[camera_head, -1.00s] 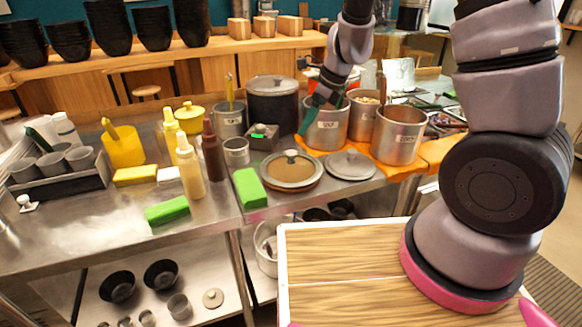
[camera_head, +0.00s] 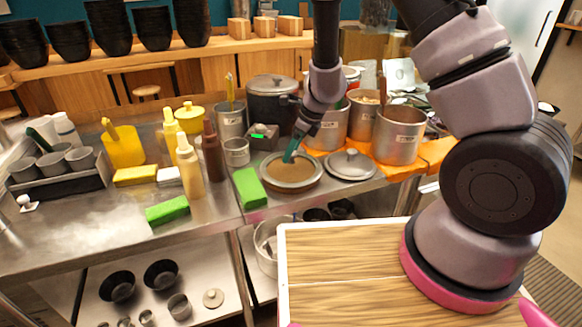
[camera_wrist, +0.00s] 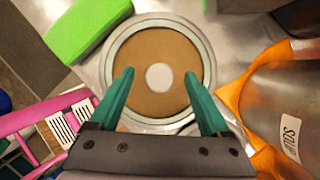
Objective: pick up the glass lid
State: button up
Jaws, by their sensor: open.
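The glass lid (camera_head: 305,181) is round, with a metal rim and a brown look through its glass. It lies flat on the steel counter. In the wrist view the lid (camera_wrist: 158,48) is centred, with its pale round knob (camera_wrist: 159,77) in the middle. My gripper (camera_head: 291,156) is over the lid, its green fingers pointing down; in the head view they hide the knob. In the wrist view my gripper (camera_wrist: 158,76) is open and empty, one finger to each side of the knob. I cannot tell the exact height of the fingertips above the lid.
A grey metal lid (camera_head: 350,165) lies just right of the glass lid. Metal pots (camera_head: 398,140) stand on an orange mat (camera_head: 393,172) behind and to the right. A green block (camera_head: 250,188) lies close on the left. A dark lidded pot (camera_head: 272,98) stands behind.

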grip_shut()
dwell(1.4)
